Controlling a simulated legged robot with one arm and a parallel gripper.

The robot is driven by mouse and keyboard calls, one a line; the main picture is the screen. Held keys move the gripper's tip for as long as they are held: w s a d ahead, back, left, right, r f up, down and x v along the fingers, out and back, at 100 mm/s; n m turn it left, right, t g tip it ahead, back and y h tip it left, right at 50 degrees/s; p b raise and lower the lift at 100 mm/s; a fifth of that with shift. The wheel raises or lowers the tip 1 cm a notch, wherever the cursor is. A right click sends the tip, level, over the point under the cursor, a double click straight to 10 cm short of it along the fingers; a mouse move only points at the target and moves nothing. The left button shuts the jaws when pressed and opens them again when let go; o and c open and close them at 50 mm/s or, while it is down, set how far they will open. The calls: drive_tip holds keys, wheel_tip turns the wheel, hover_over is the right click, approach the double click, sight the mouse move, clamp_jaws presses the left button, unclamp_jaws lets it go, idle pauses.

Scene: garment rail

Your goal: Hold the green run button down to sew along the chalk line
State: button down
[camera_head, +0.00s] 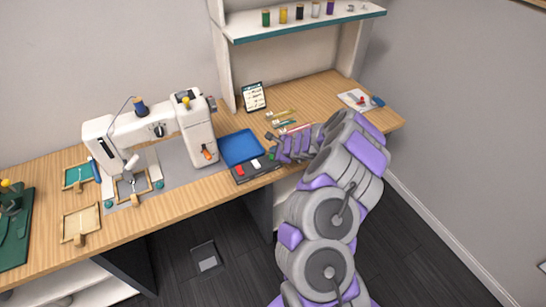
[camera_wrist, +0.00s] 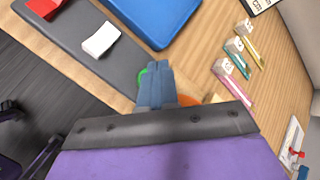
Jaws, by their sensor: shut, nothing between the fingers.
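The dark control panel (camera_head: 250,177) lies at the table's front edge with a red block and a white block on it; it also shows in the wrist view (camera_wrist: 75,45). A bit of the green button (camera_wrist: 142,77) shows just left of my fingertips; the rest is hidden behind them. My gripper (camera_wrist: 156,82) is shut and empty, its tips over the panel's right end. I cannot tell whether they touch the button. In the head view my gripper (camera_head: 275,152) covers that end. The white sewing machine (camera_head: 140,130) stands left, with a wooden hoop (camera_head: 132,188) under its needle. No chalk line can be made out.
A blue tray (camera_head: 241,148) lies just behind the panel. Several tagged coloured sticks (camera_head: 283,118) lie right of it. An orange round thing (camera_wrist: 188,100) is partly hidden behind my fingers. A second hoop (camera_head: 80,222) lies front left. A shelf (camera_head: 305,27) with spools hangs above.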

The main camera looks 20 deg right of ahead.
drive_tip(key=shift+f, duration=0.1)
idle(0.6)
drive_tip(key=shift+f+b, duration=0.25)
drive_tip(key=shift+b, duration=0.05)
